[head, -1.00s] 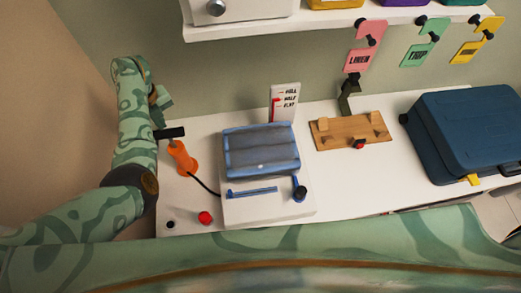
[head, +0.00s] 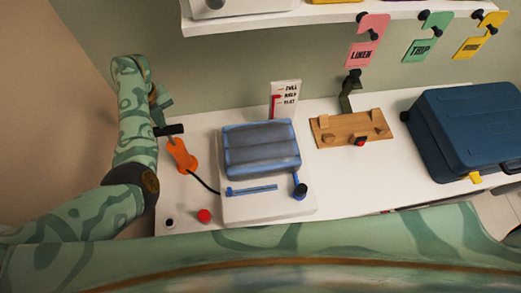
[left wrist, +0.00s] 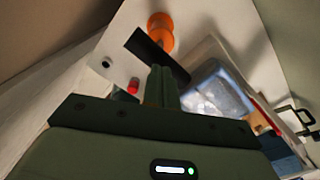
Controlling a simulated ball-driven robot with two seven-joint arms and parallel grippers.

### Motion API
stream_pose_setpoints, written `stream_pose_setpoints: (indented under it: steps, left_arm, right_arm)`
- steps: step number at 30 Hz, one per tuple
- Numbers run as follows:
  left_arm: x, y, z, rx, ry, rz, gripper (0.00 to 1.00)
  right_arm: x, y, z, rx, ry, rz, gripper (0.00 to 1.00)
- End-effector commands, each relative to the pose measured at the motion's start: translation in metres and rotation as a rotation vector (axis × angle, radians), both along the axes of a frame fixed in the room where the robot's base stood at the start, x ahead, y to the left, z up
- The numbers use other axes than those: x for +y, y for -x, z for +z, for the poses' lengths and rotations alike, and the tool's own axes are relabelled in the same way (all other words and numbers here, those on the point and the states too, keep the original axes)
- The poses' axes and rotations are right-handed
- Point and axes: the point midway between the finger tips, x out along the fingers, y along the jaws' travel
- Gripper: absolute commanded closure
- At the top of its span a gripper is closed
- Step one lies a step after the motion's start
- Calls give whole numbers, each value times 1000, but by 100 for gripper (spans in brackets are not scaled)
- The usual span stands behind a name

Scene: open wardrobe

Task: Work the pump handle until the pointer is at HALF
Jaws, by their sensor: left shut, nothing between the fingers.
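The pump has an orange body (head: 182,157) and a black crossbar handle (head: 171,130), at the left of the white worktop. The handle sits a little above the body, and it also shows in the left wrist view (left wrist: 150,50). My left gripper (head: 163,112) is shut and empty, right over the handle. In the left wrist view its fingertips (left wrist: 160,72) overlap the bar; I cannot tell if they touch. The gauge card (head: 291,92) reads FULL, HALF, FLAT from top to bottom. Its red pointer (head: 275,106) appears near HALF, too small to read exactly. My right gripper is out of view.
A blue bag (head: 262,149) lies on a white base, joined to the pump by a black hose (head: 204,184). A red button (head: 204,216) is in front. A wooden board (head: 340,132) and a blue suitcase (head: 470,130) stand to the right.

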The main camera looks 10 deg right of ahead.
Motion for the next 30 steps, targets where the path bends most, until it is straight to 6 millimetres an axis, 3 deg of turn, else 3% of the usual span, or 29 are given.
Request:
stream_pose_setpoints:
  steps: [22,30]
  left_arm:
    - [0,1,-73,3,1,0,100]
    - [-1,0,-50,-1,1,0,100]
  right_arm:
    - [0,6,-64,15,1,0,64]
    - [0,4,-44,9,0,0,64]
